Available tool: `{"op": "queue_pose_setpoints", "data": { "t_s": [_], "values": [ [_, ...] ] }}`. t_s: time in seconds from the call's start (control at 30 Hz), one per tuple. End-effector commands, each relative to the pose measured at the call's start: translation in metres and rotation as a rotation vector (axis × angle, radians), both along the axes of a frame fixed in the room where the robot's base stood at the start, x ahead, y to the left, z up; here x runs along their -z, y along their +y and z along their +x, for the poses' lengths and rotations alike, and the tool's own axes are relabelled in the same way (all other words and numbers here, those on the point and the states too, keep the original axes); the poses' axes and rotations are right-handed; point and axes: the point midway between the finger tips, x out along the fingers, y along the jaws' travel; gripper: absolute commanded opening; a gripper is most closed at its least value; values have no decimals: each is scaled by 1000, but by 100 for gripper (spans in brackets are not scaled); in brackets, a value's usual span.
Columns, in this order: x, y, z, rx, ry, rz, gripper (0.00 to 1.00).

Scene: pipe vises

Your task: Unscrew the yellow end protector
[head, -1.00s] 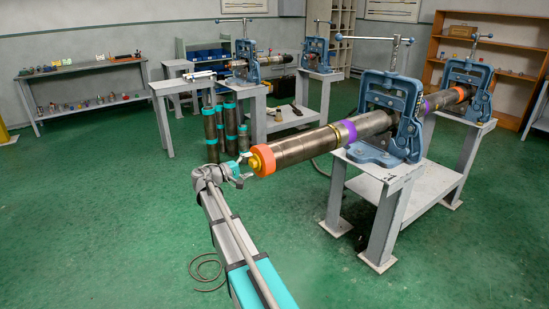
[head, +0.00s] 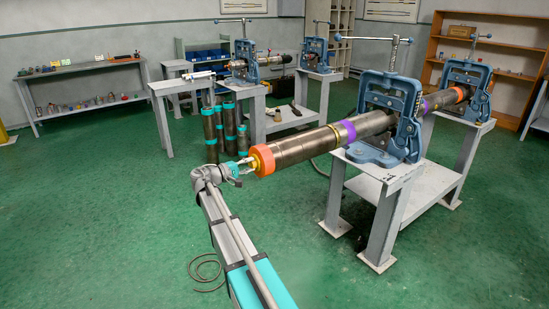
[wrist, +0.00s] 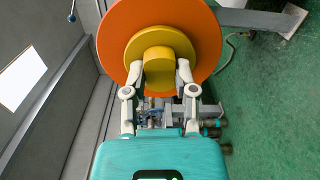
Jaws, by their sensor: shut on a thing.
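The yellow end protector (wrist: 158,66) sits at the centre of an orange ring (wrist: 118,28) on the near end of a long pipe (head: 300,149). In the wrist view it has a round flange with a raised knob. My gripper (wrist: 158,80) has its two fingers on either side of the knob and is shut on it. In the head view my gripper (head: 243,164) meets the pipe's end face, and only a little yellow shows there. The pipe lies level in two blue vises, the nearer vise (head: 390,115) and the farther vise (head: 466,88).
The vises stand on grey stands (head: 376,215). Several upright dark tubes (head: 210,135) with teal bands stand on the floor behind my gripper. A second vise bench (head: 255,115) is farther back. The green floor (head: 110,230) at left is open.

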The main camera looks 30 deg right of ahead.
Motion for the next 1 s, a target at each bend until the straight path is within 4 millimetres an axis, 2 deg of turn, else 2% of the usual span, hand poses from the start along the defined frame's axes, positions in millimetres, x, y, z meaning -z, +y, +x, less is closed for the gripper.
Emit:
{"op": "queue_pose_setpoints", "data": {
  "t_s": [1.0],
  "values": [
    [0, 0, 0, 0, 774, -26, 0]
  ]
}}
